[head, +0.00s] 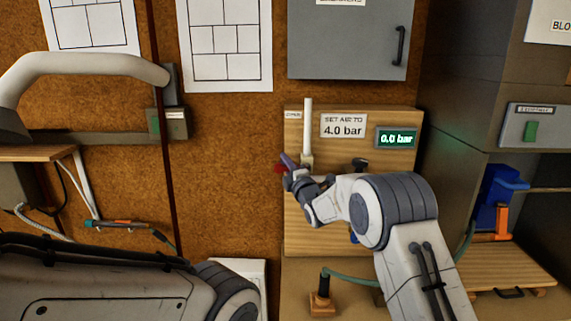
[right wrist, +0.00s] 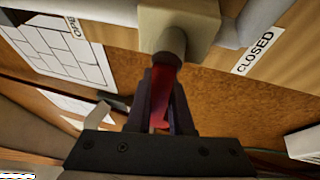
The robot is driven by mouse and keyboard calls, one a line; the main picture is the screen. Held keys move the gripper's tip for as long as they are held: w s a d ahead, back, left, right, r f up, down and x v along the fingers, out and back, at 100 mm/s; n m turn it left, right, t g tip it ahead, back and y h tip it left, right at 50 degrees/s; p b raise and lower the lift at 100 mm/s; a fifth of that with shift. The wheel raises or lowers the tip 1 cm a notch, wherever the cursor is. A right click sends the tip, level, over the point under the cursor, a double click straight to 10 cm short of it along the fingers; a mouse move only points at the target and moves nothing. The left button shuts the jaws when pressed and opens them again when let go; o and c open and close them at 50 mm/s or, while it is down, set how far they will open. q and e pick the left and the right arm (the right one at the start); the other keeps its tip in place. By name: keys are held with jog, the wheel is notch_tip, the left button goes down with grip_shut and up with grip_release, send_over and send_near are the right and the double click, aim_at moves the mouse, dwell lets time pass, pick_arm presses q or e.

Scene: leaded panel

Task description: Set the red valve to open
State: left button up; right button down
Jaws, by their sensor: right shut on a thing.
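The red valve handle (right wrist: 162,92) sits between the two fingers of my right gripper (right wrist: 163,84) in the right wrist view, below its pale valve body (right wrist: 180,22). An OPEN label (right wrist: 74,26) is to the left of the valve and a CLOSED label (right wrist: 254,52) to the right. In the head view, a bit of the red handle (head: 280,169) shows at the left edge of the wooden board, beside my right gripper (head: 288,168), which is shut on it. The wrist hides most of the valve. My left gripper is out of view.
The wooden board (head: 350,235) bears a white pipe (head: 308,125), a sign reading SET AIR TO 4.0 bar (head: 343,125) and a display reading 0.0 bar (head: 396,138). A grey cabinet (head: 345,45) hangs above. A blue vise-like tool (head: 492,192) stands right.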

jog(key=shift+f, duration=0.1)
jog(key=shift+d+r+m+t+h+b, duration=0.25)
jog(key=shift+r+m+t+h+b, duration=0.3)
jog(key=shift+m+b, duration=1.4)
jog(key=shift+d+r+m+t+h+b, duration=0.4)
jog(key=shift+m+b, duration=0.65)
jog(key=shift+b, duration=1.65)
jog(key=shift+d+r+m+t+h+b, duration=0.1)
jog(key=shift+r+m+t+h+b, duration=0.5)
jog(key=shift+m+b, duration=1.35)
jog(key=shift+r+n+b, duration=0.25)
jog(key=shift+n+b, duration=0.15)
jog(key=shift+n, duration=0.05)
jog(key=c, duration=0.8)
grip_release()
